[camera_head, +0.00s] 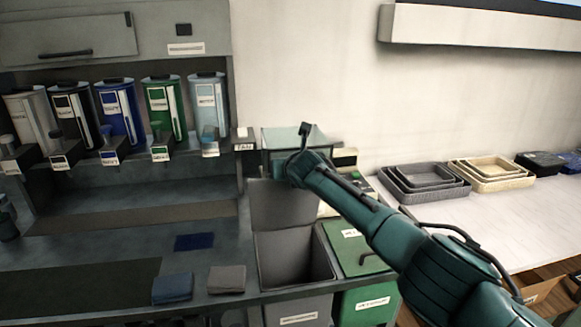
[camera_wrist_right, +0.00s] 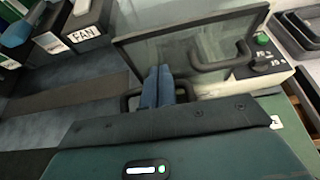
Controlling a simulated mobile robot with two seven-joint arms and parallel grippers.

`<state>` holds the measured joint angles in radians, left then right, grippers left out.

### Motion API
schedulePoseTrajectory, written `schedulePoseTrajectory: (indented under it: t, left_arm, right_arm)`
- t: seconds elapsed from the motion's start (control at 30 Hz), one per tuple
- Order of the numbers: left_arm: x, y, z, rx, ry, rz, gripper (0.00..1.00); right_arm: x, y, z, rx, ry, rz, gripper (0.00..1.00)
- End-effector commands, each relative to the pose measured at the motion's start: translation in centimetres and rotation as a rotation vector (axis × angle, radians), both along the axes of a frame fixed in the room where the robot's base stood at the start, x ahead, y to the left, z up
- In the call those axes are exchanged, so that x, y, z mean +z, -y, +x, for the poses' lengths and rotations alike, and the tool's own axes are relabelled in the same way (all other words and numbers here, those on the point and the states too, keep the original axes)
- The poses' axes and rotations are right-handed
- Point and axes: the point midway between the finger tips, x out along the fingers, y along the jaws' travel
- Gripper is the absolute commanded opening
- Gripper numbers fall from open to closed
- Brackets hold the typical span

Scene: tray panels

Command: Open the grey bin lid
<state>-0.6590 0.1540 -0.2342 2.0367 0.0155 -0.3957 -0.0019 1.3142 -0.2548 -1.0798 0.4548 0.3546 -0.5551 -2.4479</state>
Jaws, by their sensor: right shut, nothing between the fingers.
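The grey bin (camera_head: 295,262) sits in the counter with its mouth open and its dark inside showing. Its grey lid (camera_head: 283,208) stands raised, nearly upright, behind the mouth. My right gripper (camera_head: 297,174) is over the lid's upper edge; whether it touches the lid cannot be told. In the right wrist view its blue fingers (camera_wrist_right: 156,85) are together, with nothing between them. A dark handle (camera_wrist_right: 131,100) shows partly behind the fingers. My left gripper is not in view.
A green bin (camera_head: 350,246) with its lid down adjoins on the right. A clear-panelled box (camera_head: 285,138) with a handle (camera_wrist_right: 222,62) stands behind the lid. Dispensers (camera_head: 118,110) line the left shelf. Folded cloths (camera_head: 227,279) lie left of the bin. Trays (camera_head: 425,178) sit right.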

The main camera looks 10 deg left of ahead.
Motion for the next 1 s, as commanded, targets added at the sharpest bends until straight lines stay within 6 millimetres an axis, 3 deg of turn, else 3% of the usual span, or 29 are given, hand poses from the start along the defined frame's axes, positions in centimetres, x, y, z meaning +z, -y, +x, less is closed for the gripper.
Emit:
schedulePoseTrajectory:
  t: [0.37,1.0]
  left_arm:
    - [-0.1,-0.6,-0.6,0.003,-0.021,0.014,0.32]
    - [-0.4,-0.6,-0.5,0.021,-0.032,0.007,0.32]
  right_arm:
    - [0.8,0.4,-1.0,0.002,0.0,0.0,0.0]
    - [3.6,2.3,-7.4,0.001,0.002,0.0,0.0]
